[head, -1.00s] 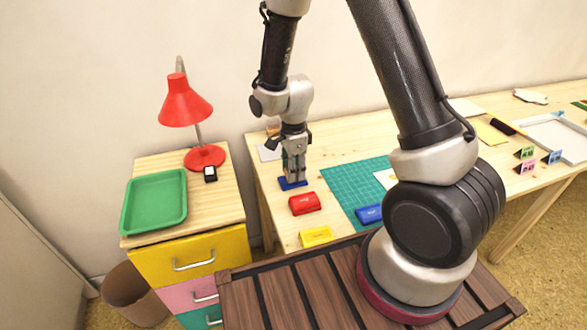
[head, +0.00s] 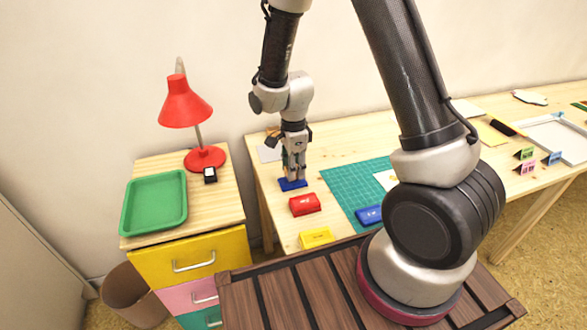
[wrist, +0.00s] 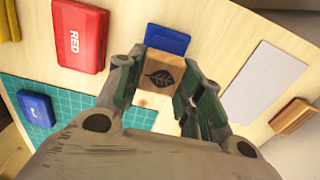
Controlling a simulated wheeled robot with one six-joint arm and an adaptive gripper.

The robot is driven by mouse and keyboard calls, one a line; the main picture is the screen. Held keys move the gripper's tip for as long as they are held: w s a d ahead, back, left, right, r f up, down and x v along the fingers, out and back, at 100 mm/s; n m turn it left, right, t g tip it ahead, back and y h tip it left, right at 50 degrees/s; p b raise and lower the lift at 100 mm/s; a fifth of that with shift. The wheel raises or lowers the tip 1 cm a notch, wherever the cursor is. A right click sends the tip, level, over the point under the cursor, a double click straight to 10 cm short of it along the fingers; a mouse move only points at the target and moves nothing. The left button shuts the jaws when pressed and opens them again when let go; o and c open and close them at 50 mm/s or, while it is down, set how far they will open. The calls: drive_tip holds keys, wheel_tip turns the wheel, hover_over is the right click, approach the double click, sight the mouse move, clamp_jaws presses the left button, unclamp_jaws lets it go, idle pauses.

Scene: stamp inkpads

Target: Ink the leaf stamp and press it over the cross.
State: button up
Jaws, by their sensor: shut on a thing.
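My gripper (head: 294,172) points down at the left end of the long table. In the wrist view my gripper (wrist: 160,82) is shut on the leaf stamp (wrist: 160,75), a small wooden block with a dark leaf picture on its top. A flat blue piece (head: 291,185) lies beneath the gripper; it also shows beyond the stamp in the wrist view (wrist: 168,38). I cannot tell whether stamp and blue piece touch. No cross is visible.
A green cutting mat (head: 345,190) lies right of the red inkpad, with a white card (head: 384,179) partly behind my arm. A pale sheet (wrist: 264,82) and another wooden block (wrist: 294,117) lie near the gripper. A side cabinet bears a green tray (head: 154,202) and red lamp (head: 205,158).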

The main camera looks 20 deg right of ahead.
drive_tip(key=shift+r, duration=0.1)
drive_tip(key=shift+r, duration=2.7)
